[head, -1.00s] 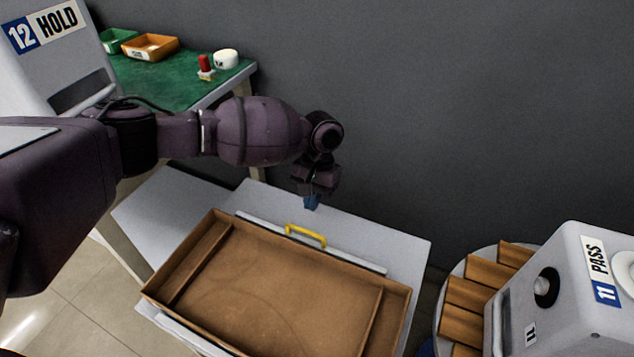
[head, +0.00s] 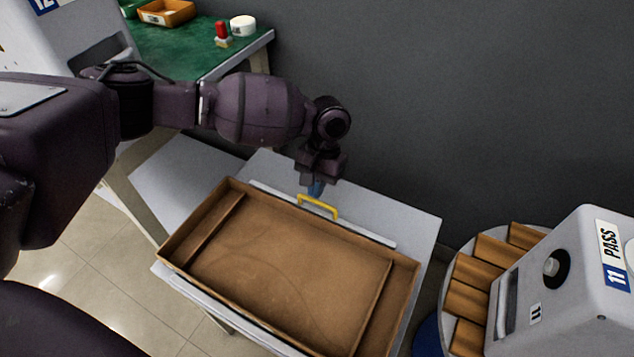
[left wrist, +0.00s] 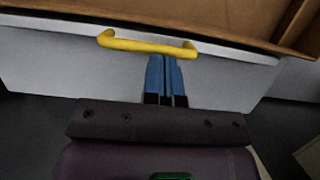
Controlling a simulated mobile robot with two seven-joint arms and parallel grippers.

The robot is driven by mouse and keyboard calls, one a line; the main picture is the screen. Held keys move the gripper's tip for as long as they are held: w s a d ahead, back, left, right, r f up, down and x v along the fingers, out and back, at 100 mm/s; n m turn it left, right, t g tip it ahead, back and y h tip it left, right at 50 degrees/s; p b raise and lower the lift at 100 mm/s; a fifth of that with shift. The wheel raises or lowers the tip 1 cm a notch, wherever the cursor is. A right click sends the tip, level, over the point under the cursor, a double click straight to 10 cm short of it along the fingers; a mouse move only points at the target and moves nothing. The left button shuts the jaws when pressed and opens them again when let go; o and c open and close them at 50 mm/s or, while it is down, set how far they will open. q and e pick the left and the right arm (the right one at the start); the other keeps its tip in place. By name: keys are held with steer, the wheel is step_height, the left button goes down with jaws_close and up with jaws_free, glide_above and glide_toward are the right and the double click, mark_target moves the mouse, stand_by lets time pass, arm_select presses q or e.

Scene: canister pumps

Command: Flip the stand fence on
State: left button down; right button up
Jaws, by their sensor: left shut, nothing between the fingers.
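The stand's fence (head: 362,229) is a long pale strip along the wall-side edge of a brown tray, with a yellow handle (head: 318,206) near its middle. I cannot tell for sure whether the strip lies flat or tilts. My left gripper (head: 316,190) points down just on the wall side of the handle, its blue fingers together and empty. In the left wrist view, the shut fingers (left wrist: 166,75) end just below the yellow handle (left wrist: 147,45), over the pale surface; contact cannot be told. My right gripper is not in view.
The brown tray (head: 290,270) is empty and sits on a pale stand (head: 415,222). A green table (head: 190,50) with an orange bin (head: 166,13) stands behind my left arm. At right are a machine marked 11 PASS (head: 570,290) and a round table with brown blocks (head: 475,280).

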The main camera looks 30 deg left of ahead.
arm_select(q)
steer(key=shift+s+r+p, duration=0.25)
steer(key=shift+s+p, duration=0.55)
steer(key=shift+s, duration=0.15)
steer(key=shift+s+f, duration=0.1)
steer(key=shift+f, duration=0.1)
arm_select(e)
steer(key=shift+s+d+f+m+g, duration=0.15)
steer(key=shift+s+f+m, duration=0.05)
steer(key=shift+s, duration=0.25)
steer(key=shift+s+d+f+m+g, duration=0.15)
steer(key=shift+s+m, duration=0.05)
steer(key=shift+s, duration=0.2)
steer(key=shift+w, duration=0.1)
